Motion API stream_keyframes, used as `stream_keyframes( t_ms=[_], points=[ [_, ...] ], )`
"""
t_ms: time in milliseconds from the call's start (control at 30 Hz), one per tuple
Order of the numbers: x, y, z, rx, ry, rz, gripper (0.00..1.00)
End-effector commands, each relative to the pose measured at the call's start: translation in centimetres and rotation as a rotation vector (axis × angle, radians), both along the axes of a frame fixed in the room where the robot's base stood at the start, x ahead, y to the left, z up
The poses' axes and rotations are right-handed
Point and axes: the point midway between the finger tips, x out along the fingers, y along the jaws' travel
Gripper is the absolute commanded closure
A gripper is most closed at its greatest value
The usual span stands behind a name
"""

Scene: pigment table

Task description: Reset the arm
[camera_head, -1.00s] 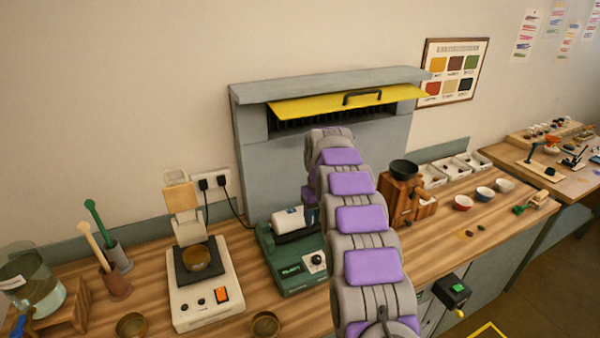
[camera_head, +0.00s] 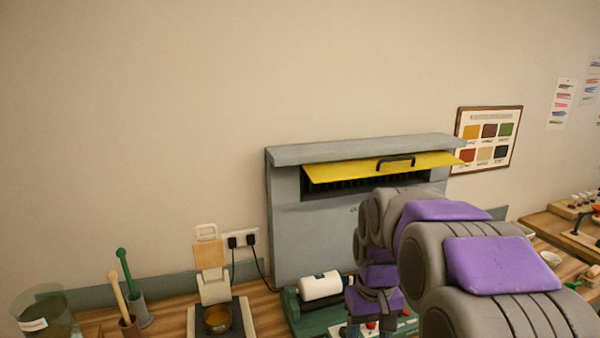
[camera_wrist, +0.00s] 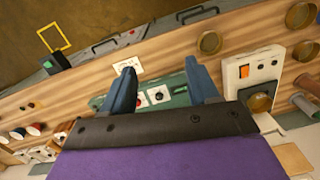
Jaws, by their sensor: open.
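My arm, grey with purple pads, rises at the right of the head view and bends over toward the bench. My gripper shows in the wrist view (camera_wrist: 162,90), with two blue fingers spread apart and nothing between them. It hangs above the bench, with the green machine (camera_wrist: 172,112) below and behind the fingers. In the head view the fingertips are hidden or too unclear to make out.
A grey hood with a yellow flap (camera_head: 350,172) stands against the wall. A green roller machine (camera_head: 300,312) and a white scale (camera_head: 240,322) stand on the bench. Pestles (camera_head: 127,275) and a glass jar (camera_head: 45,318) are at left. Small bowls (camera_wrist: 34,129) show in the wrist view.

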Motion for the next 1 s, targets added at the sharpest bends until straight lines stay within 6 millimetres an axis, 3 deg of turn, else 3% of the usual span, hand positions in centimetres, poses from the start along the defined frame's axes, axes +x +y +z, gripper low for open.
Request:
stream_keyframes(
  t_ms=[33,300,600,800,1000],
  points=[
    [-2.0,0.0,0.2,-0.001,0.002,-0.009,0.40],
    [-11.7,-0.2,-0.5,-0.011,0.028,-0.063,0.40],
    [-22.3,-0.5,-3.2,-0.024,0.059,-0.128,0.40],
    [-26.7,-0.6,-4.9,-0.030,0.072,-0.158,0.40],
    [-27.9,-0.6,-5.4,-0.031,0.075,-0.168,0.40]
  ],
)
